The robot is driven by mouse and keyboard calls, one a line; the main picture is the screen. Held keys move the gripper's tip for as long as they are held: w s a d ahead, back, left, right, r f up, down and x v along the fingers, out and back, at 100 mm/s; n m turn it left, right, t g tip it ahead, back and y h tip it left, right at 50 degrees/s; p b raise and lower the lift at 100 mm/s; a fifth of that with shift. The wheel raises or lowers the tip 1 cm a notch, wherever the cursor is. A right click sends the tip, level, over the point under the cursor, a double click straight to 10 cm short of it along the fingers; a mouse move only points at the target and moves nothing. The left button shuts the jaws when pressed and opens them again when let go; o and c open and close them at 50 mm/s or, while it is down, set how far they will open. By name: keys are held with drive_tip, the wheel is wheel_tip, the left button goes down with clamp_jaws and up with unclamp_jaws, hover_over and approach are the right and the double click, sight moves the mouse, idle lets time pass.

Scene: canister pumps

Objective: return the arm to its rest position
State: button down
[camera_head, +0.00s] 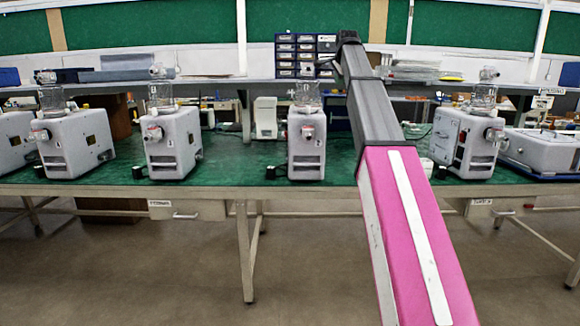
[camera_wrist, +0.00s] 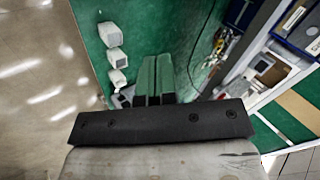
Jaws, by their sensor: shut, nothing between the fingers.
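My gripper (camera_wrist: 155,78) shows in the wrist view as two narrow fingers side by side, with no object between them. Its fingertips point over the green bench top. In the head view my pink and dark grey arm reaches up and forward over the bench, and I cannot make out the fingers there. Several pale canister pumps with clear jars stand upright on the green bench (camera_head: 235,162), including a left one (camera_head: 172,143), a middle one (camera_head: 306,145) and a right one (camera_head: 463,143). My arm hides the bench between the middle and right pumps.
A pale box-like unit (camera_head: 548,152) lies at the right end. A small white unit (camera_head: 265,118) stands behind the pumps. Blue drawers (camera_head: 296,55) sit on the back shelf. Bare bench shows between the left and middle pumps. The floor in front is clear.

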drive_tip(key=s+f+n+g, duration=0.15)
drive_tip(key=s+f, duration=0.25)
drive_tip(key=f, duration=1)
drive_tip(key=s+f+n+g, duration=0.1)
drive_tip(key=s+f+n, duration=0.3)
drive_tip(key=f, duration=1)
drive_tip(key=s+f+n+g, duration=0.15)
drive_tip(key=s+f, duration=0.35)
drive_tip(key=f, duration=1)
drive_tip(key=s+a+f+n+g, duration=0.1)
drive_tip(key=s+f+n+g, duration=0.2)
drive_tip(key=s+f, duration=2.2)
drive_tip(key=s+n, duration=0.2)
drive_tip(key=n, duration=0.2)
drive_tip(key=shift+f+g, duration=0.2)
drive_tip(key=shift+g, duration=0.1)
